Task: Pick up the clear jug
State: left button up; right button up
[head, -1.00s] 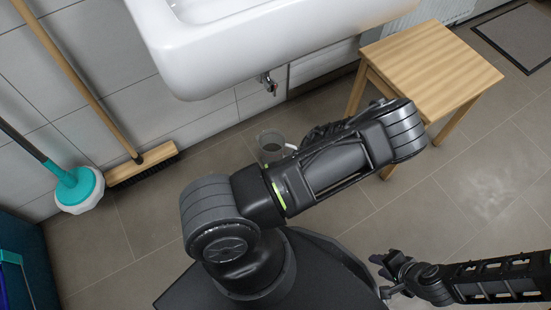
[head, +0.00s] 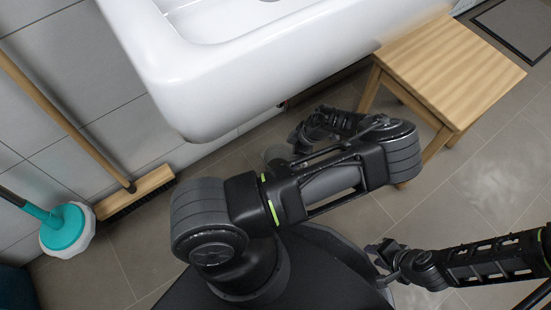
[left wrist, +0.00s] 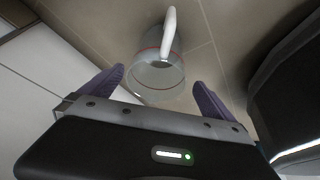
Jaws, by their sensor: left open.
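The clear jug (left wrist: 157,82) stands on the floor in the left wrist view, with a white handle and a reddish line near its rim. In the head view the jug (head: 274,154) is partly hidden behind my left arm, below the sink. My left gripper (head: 297,138) is close by the jug. In the left wrist view its purple fingers (left wrist: 160,80) are open, one on either side of the jug in the picture; contact is not visible. My right gripper (head: 375,264) is at the lower right, empty with its fingers apart, away from the jug.
A white sink (head: 215,85) overhangs the floor behind the jug. A wooden stool (head: 450,65) stands to the right. A broom (head: 135,195) and a teal-and-white brush (head: 68,230) are at the left wall.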

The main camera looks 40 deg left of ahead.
pick_arm(q)
jog(key=shift+w+a, duration=0.1)
jog(key=shift+a, duration=0.25)
pick_arm(e)
jog(key=shift+w+a, duration=0.1)
jog(key=shift+a, duration=0.2)
pick_arm(q)
jog(key=shift+b+x, duration=0.5)
jog(key=shift+x, duration=0.8)
pick_arm(e)
jog(key=shift+w+f, duration=0.1)
jog(key=shift+f, duration=0.45)
pick_arm(q)
jog(key=b+x, duration=0.3)
jog(key=x, duration=0.2)
pick_arm(e)
jog(key=shift+w+f, duration=0.2)
jog(key=shift+f, duration=1.05)
pick_arm(q)
jog(key=c, duration=1.7)
